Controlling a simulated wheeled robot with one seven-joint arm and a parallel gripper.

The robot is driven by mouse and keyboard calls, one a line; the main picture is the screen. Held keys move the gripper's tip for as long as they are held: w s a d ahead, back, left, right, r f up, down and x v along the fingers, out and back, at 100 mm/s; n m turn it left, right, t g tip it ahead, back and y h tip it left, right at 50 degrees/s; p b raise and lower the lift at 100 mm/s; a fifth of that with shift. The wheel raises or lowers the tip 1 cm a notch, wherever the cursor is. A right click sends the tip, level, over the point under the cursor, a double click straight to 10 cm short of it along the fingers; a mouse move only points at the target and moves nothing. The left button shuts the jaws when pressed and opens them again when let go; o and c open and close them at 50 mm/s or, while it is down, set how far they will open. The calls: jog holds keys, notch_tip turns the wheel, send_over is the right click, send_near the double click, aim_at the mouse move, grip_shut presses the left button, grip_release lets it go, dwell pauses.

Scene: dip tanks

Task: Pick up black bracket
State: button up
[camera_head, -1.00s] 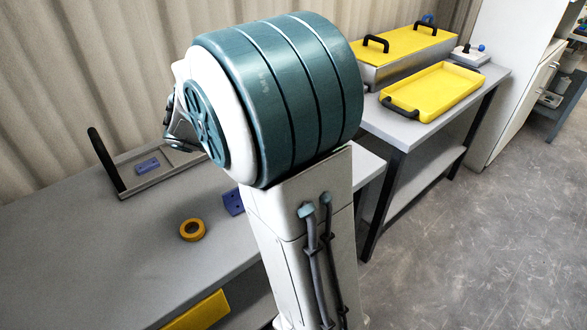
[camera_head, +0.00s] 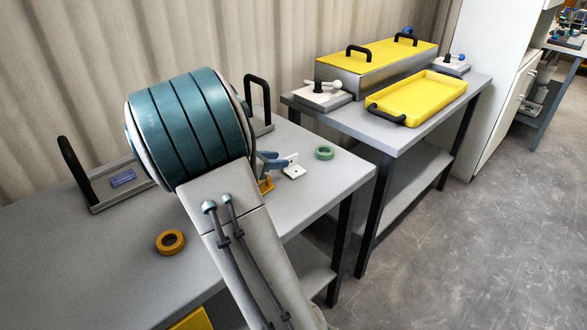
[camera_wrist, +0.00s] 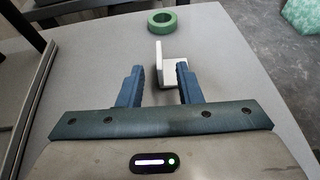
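I see no black bracket in either view. A white bracket (camera_head: 292,167) stands on the grey bench near its right end; it also shows in the wrist view (camera_wrist: 175,76), an upright plate with a flat foot. My gripper (camera_wrist: 158,70) is open and empty, its blue fingers pointing at the white bracket; the right finger partly overlaps the foot. In the head view the gripper (camera_head: 270,160) is low over the bench, left of the white bracket and partly behind my arm. An orange-yellow piece (camera_head: 266,185) lies just in front, partly hidden.
A green ring (camera_head: 324,152) lies beyond the white bracket, and an orange ring (camera_head: 170,242) at the front left. A tray with black handles (camera_head: 100,205) holds a purple-blue block (camera_head: 122,178). A second bench carries a yellow tray (camera_head: 420,98) and a yellow-lidded tank (camera_head: 375,62).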

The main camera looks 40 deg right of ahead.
aim_at(288, 158)
jog(key=b+x, duration=0.1)
jog(key=x, duration=0.4)
jog(key=shift+d, duration=0.1)
grip_shut()
jog(key=shift+r, duration=0.15)
